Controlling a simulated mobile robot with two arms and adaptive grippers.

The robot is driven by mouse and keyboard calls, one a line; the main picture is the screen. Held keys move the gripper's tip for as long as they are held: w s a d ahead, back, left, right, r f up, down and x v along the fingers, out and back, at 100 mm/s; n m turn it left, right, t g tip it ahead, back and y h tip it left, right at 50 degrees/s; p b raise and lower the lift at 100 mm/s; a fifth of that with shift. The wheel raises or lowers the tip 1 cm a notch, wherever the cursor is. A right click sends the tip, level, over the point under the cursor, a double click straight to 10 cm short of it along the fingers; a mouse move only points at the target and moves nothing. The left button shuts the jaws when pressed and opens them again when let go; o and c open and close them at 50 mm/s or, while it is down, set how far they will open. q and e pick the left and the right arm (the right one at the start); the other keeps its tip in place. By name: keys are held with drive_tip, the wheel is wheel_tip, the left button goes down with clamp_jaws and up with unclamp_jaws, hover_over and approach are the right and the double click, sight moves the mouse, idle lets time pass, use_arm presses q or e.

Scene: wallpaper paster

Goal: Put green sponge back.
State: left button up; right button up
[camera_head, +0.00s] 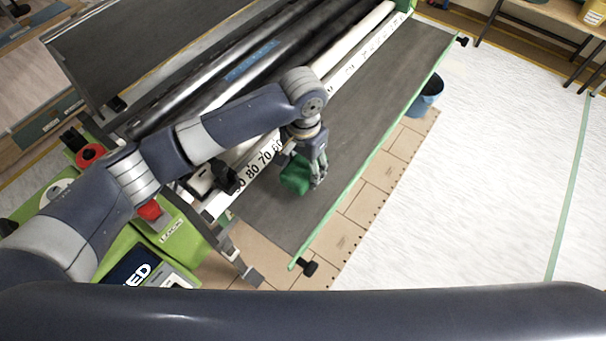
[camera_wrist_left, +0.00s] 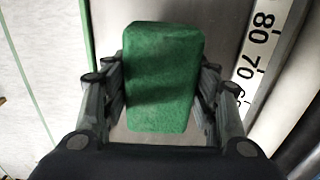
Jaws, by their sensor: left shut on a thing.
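The green sponge (camera_head: 295,175) is a block between the fingers of my left gripper (camera_head: 316,181), over the dark flat bed of the wallpaper paster (camera_head: 350,115). In the left wrist view the sponge (camera_wrist_left: 162,75) stands upright between the two fingers of the gripper (camera_wrist_left: 160,95), which are shut on its sides. I cannot tell whether the sponge touches the bed or is just above it. My right gripper is not in view.
A white number scale (camera_head: 262,158) and several long rollers run along the bed's left side. A green strip (camera_head: 372,150) edges its right side. A blue bucket (camera_head: 427,92) stands on the floor beyond that edge. The bed farther up is clear.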

sight(303, 176)
use_arm(q)
wheel_tip(303, 176, down, 3)
drive_tip(key=shift+f+p, duration=0.1)
drive_tip(key=shift+p, duration=0.8)
drive_tip(key=shift+f, duration=0.25)
drive_tip(key=shift+f, duration=0.15)
drive_tip(key=o, duration=1.1)
drive_tip(key=shift+f, duration=0.1)
